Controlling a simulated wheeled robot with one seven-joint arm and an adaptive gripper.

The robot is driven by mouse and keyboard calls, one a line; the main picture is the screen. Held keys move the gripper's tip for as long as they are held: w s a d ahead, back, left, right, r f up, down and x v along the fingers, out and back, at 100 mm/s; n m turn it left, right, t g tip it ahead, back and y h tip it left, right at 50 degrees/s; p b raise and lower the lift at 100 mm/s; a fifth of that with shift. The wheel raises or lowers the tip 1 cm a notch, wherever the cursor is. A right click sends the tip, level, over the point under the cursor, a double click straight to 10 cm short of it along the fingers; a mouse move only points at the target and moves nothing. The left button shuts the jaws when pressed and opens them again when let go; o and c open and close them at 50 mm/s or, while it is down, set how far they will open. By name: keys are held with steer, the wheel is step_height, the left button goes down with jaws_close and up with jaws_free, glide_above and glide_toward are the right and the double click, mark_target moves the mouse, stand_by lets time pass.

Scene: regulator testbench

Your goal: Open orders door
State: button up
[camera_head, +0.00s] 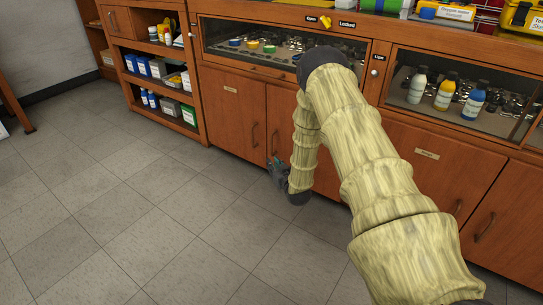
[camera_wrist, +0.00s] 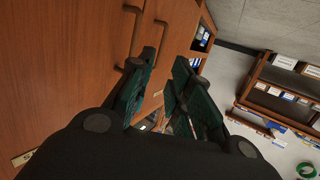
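Wooden cabinet doors run below the glass display cases in the head view, all apparently shut. Their small labels, one on the left door (camera_head: 229,103) and one on the door right of my arm (camera_head: 427,154), are too small to read, so I cannot tell which is the orders door. My gripper (camera_head: 278,172) is low in front of the doors, just below a dark vertical handle (camera_head: 274,143). In the wrist view my gripper (camera_wrist: 164,70) has its fingers apart with nothing seen between them. A bar handle (camera_wrist: 132,36) is beyond the left finger; contact is unclear. Another handle (camera_wrist: 157,36) stands beside it.
An open shelf (camera_head: 163,65) with boxes and bottles stands left of the doors. Glass cases above hold bottles (camera_head: 445,92) and small dishes (camera_head: 252,44). The tiled floor (camera_head: 130,200) in front and left is clear. My arm hides part of the doors.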

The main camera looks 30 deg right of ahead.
steer(key=shift+t+h, duration=0.3)
steer(key=shift+t, duration=0.6)
steer(key=shift+w+d+f+b, duration=0.1)
steer(key=shift+w+d+b, duration=1.35)
steer(key=shift+w, duration=0.85)
steer(key=shift+w+d+b, duration=1.05)
steer(key=shift+w+b, duration=0.8)
steer(key=shift+w, duration=0.4)
steer(key=shift+w+d+f+b, duration=0.1)
steer(key=shift+w+d+b, duration=1.35)
steer(key=shift+w, duration=0.85)
steer(key=shift+a, duration=0.2)
jaws_close()
